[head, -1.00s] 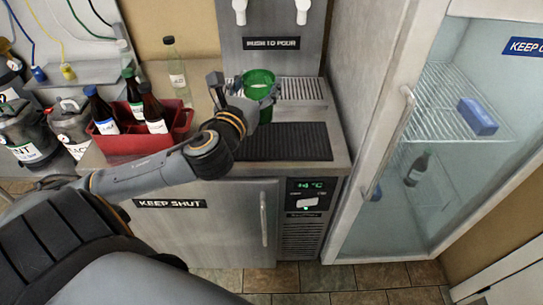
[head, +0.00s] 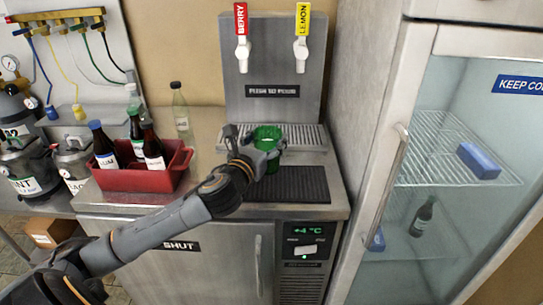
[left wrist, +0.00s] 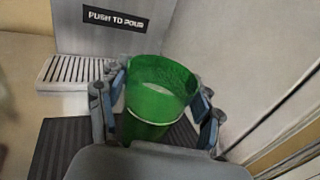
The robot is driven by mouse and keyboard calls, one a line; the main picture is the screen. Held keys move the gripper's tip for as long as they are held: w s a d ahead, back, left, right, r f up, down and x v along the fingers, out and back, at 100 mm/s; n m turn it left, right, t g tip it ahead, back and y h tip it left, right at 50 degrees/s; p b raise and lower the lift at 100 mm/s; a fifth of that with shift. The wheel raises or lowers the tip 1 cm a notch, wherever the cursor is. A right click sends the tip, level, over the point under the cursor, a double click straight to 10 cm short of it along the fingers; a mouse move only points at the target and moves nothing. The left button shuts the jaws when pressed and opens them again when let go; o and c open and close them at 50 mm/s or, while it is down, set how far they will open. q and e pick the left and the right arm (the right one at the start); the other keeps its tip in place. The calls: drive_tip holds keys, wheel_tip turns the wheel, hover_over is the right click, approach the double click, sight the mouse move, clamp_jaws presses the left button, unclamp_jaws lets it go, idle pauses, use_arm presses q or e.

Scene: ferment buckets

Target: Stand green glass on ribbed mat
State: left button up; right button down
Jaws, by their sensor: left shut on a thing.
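The green glass (head: 268,140) is see-through and upright at the dispenser counter in the head view. My left gripper (head: 256,147) is shut on it; in the left wrist view the fingers lie on both sides of the green glass (left wrist: 158,98). The black ribbed mat (head: 300,184) lies on the counter in front of the drip tray. In the left wrist view the ribbed mat (left wrist: 60,145) shows below and behind the glass. Whether the glass touches the mat cannot be told. My right gripper is not in view.
A drip tray (head: 312,136) sits under the dispenser with taps marked BERRY (head: 241,18) and LEMON (head: 302,18). A red crate (head: 150,181) of bottles and a clear bottle (head: 180,108) stand left. A glass-door fridge (head: 388,190) borders the right.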

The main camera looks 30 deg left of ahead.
use_arm(q)
drive_tip(key=w+f, duration=0.3)
drive_tip(key=shift+a+f, duration=0.3)
drive_tip(key=shift+a, duration=0.1)
wheel_tip(320, 180, down, 3)
drive_tip(key=shift+w+f+b, duration=0.1)
drive_tip(key=shift+f+b, duration=0.05)
drive_tip(key=shift+b, duration=0.2)
drive_tip(key=shift+f, duration=0.1)
drive_tip(key=shift+f, duration=0.15)
drive_tip(key=o, duration=1.8)
